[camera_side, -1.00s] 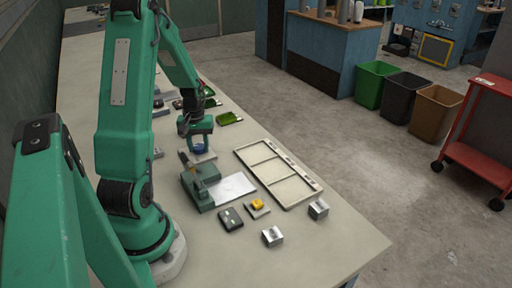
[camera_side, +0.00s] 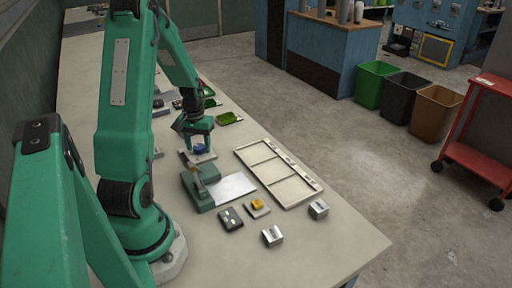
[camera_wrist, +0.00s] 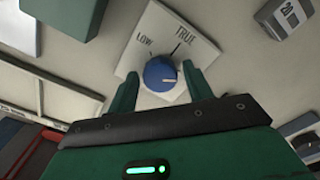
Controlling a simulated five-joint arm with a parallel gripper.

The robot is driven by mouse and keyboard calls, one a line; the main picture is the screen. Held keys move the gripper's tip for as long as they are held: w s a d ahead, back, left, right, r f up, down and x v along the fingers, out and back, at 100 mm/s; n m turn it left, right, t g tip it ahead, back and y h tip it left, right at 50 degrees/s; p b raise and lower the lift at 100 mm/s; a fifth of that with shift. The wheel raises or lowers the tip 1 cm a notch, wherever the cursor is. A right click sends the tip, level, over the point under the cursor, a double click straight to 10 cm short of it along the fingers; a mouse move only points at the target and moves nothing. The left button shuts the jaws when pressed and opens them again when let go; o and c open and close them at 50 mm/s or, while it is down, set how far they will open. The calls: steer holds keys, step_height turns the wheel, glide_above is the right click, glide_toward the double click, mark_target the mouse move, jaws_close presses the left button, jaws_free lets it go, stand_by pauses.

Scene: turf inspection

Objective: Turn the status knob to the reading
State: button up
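The status knob (camera_wrist: 159,73) is blue and round, on a white plate (camera_wrist: 190,52) marked LOW and TRUE in the wrist view. A short dark tick runs beside TRUE. The knob's pale mark points to the right in that view, away from both words. The plate's near part is hidden by my gripper. In the side view the knob (camera_side: 199,148) shows as a small blue patch under my gripper (camera_side: 198,146). My gripper's green fingers (camera_wrist: 160,76) stand on either side of the knob, with slim gaps seen at both sides. It looks open.
A green device (camera_side: 200,188) with a pale flat plate (camera_side: 234,187) stands close in front. A cream divided tray (camera_side: 310,192) lies to the right. Metal blocks (camera_side: 272,236), a dark box (camera_side: 230,218) and a yellow-topped piece (camera_side: 257,206) lie nearer. The front-right table corner is clear.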

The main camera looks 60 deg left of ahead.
mark_target(199, 147)
steer(key=shift+o, duration=0.5)
steer(key=shift+r, duration=3.9)
steer(key=shift+d, duration=0.1)
